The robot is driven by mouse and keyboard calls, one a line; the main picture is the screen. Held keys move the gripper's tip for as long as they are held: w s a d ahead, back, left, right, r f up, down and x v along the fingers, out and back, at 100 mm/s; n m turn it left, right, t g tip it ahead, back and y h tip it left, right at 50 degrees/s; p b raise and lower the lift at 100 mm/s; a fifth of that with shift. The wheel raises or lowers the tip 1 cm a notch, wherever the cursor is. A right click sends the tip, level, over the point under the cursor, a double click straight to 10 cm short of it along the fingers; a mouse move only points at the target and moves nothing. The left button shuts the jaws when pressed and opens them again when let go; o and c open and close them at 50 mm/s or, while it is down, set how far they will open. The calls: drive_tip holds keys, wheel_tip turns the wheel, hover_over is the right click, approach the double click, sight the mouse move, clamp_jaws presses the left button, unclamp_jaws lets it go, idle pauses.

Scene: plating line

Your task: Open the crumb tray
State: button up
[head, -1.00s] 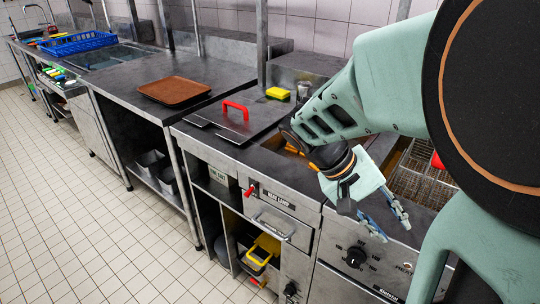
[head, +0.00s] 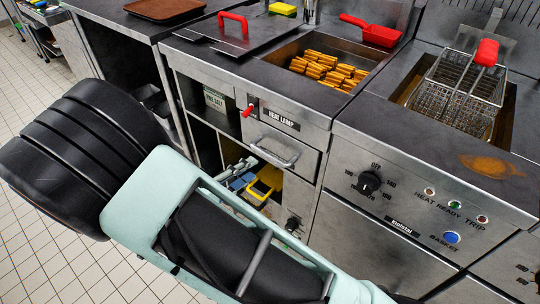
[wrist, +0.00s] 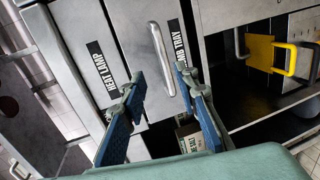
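The crumb tray is a steel drawer front (head: 283,142) below the heat lamp label, and it looks flush with the cabinet. Its curved bar handle (head: 273,154) also shows in the wrist view (wrist: 161,58). The crumb tray label (wrist: 182,56) is partly hidden by a finger. My gripper (wrist: 160,78) is open, with blue finger pads either side of the handle's lower end in the wrist picture. I cannot tell whether it touches the handle. In the head view my gripper (head: 238,172) is small and partly hidden, low and left of the handle.
A red-handled switch (head: 250,108) sticks out left of the heat lamp label. A yellow-handled container (head: 265,184) stands in the open shelf below. A fryer front with a black knob (head: 369,183) is at the right. Food (head: 328,70) lies in the well above.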

sight(268, 157)
drive_tip(key=x, duration=0.3)
drive_tip(key=b+x, duration=0.1)
drive_tip(key=x, duration=0.3)
drive_tip(key=b+x, duration=0.1)
drive_tip(key=x, duration=0.2)
drive_tip(key=shift+w+a+f, duration=0.25)
drive_tip(key=shift+w+f, duration=0.05)
drive_tip(key=shift+w, duration=0.1)
drive_tip(key=shift+c, duration=0.2)
clamp_jaws()
